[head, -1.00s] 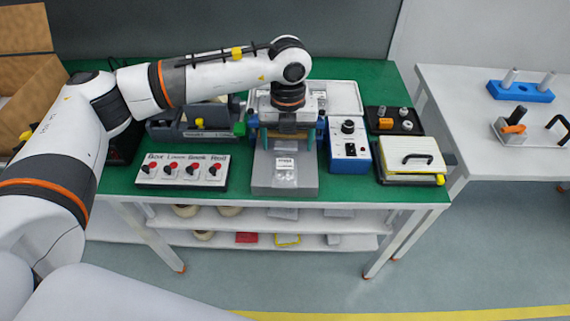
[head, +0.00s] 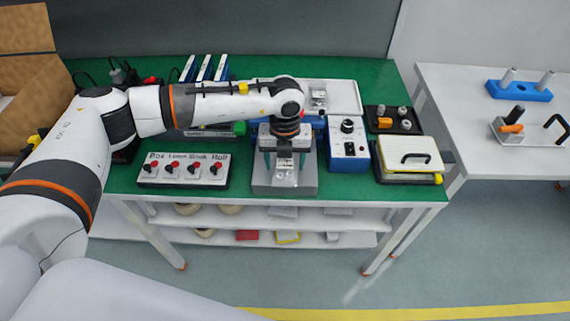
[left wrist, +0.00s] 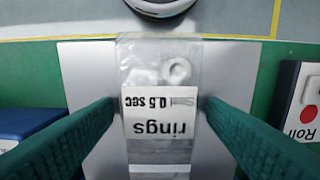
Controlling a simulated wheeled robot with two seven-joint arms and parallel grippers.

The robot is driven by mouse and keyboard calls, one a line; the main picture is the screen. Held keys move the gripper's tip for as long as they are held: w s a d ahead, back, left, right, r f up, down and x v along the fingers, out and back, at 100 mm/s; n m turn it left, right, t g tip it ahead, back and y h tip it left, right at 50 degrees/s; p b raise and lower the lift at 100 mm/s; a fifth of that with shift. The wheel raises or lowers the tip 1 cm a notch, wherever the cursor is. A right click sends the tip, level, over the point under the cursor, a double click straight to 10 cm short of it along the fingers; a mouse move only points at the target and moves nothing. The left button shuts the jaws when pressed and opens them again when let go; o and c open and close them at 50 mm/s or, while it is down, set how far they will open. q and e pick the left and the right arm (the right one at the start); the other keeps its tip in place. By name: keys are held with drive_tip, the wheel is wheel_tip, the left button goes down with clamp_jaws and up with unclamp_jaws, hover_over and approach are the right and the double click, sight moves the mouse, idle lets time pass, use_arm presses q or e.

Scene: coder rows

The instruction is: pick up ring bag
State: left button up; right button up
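The ring bag (head: 286,176) is a clear plastic bag lying on a grey plate (head: 262,184) at the front middle of the green bench. In the left wrist view the bag (left wrist: 160,75) shows pale rings inside and a white label reading "rings" and "Seal 0.5 sec". My left gripper (head: 284,162) points down over the bag. Its two teal fingers stand apart, one at each side of the label, close to the bag's edges; I cannot tell whether they touch it. My right gripper is not in view.
A labelled switch panel (head: 183,171) stands to the left of the plate, and a blue control box (head: 348,150) to its right. Behind is a white tray (head: 345,92). A cream-lidded case (head: 409,155) and a black tray (head: 381,125) are farther right.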

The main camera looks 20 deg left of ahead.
use_arm(q)
drive_tip(key=c, duration=0.7)
drive_tip(key=shift+r, duration=0.15)
